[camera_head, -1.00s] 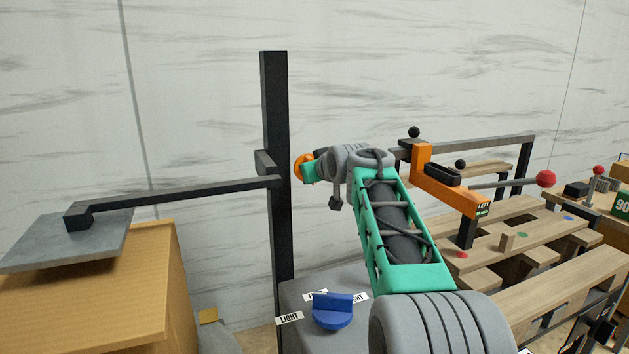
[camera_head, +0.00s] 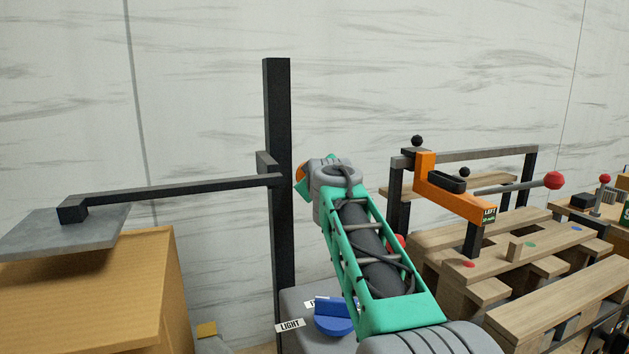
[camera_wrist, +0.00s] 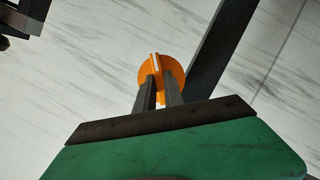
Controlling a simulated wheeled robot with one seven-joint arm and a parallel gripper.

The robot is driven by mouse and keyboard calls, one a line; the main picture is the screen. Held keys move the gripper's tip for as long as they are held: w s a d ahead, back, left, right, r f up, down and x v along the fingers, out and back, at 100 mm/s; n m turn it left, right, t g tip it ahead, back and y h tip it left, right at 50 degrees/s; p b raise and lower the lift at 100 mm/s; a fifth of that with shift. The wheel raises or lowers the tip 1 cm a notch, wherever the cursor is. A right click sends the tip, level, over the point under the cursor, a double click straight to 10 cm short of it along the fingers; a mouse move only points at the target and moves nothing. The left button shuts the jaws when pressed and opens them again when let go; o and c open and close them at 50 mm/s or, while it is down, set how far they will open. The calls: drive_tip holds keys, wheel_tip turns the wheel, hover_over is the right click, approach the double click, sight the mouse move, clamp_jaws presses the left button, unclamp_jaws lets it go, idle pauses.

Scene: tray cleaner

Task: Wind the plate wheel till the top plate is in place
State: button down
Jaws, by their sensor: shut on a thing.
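The orange plate wheel (camera_wrist: 162,72) is round with a raised fin across its face. In the wrist view my gripper (camera_wrist: 159,82) has its two dark fingers shut on that fin. In the head view only an orange edge of the wheel (camera_head: 301,172) shows, on the far side of my wrist, just right of the black post (camera_head: 277,130). My arm hides the fingers there. The grey top plate (camera_head: 45,235) hangs level from a black bar (camera_head: 170,192) that runs left from the post. It is over the cardboard box, and the gap under it is hard to judge.
The cardboard box (camera_head: 120,290) stands at the lower left. A blue knob (camera_head: 335,318) with a LIGHT label is below my arm. At right are a wooden slatted frame (camera_head: 510,258) and an orange bracket (camera_head: 455,200) with a red-balled lever (camera_head: 554,180).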

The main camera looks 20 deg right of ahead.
drive_tip(key=shift+f, duration=0.1)
drive_tip(key=c, duration=1.4)
unclamp_jaws()
drive_tip(key=shift+c, duration=0.2)
drive_tip(key=v, duration=0.7)
drive_tip(key=shift+s+p, duration=0.3)
drive_tip(key=shift+s, duration=0.05)
